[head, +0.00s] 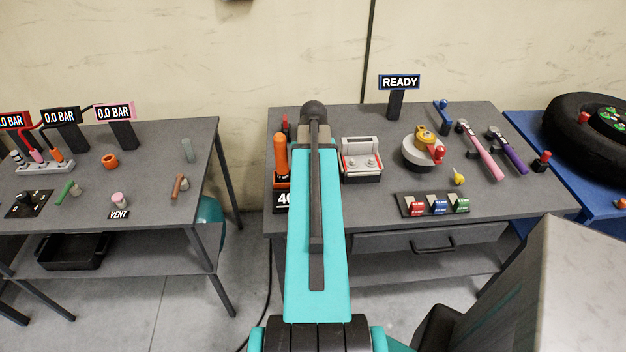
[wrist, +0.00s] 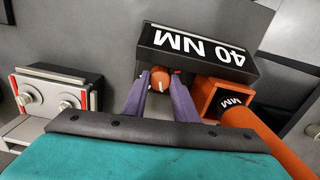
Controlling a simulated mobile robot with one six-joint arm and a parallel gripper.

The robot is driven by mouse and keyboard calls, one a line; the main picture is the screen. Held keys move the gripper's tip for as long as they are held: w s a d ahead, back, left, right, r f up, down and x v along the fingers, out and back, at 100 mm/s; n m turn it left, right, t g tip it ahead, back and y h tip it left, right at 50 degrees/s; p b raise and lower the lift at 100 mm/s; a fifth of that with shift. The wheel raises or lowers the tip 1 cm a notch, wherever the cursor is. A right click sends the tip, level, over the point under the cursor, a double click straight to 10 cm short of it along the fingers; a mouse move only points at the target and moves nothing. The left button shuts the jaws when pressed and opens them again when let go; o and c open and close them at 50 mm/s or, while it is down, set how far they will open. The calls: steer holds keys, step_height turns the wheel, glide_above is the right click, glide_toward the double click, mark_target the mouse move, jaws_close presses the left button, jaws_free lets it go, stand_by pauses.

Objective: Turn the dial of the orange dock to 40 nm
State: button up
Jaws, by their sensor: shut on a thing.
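The orange dock (wrist: 213,97) holds an upright tool with a thick orange handle (wrist: 264,145); the handle also shows in the head view (head: 281,155), left of my arm. The dock's black display (wrist: 195,50) reads "40 NM", seen upside down in the wrist view. The small round orange dial (wrist: 160,77) sits in front of the display and has a pale pointer mark. My gripper (wrist: 160,84) has its two purple fingers on either side of the dial and is shut on it. In the head view my arm hides the dial and the gripper.
A grey unit with two round knobs (head: 361,160) stands right of the dock. Beyond it are a round base with a yellow and red part (head: 424,150) and a "READY" sign (head: 399,82). A separate table (head: 150,200) stands at the left.

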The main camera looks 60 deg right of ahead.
steer(key=shift+s+d, duration=0.1)
steer(key=o, duration=1)
steer(key=shift+o, duration=0.2)
steer(key=shift+r, duration=0.15)
step_height(320, 180, up, 14)
steer(key=p, duration=0.9)
steer(key=shift+f+p, duration=0.2)
steer(key=shift+p, duration=0.15)
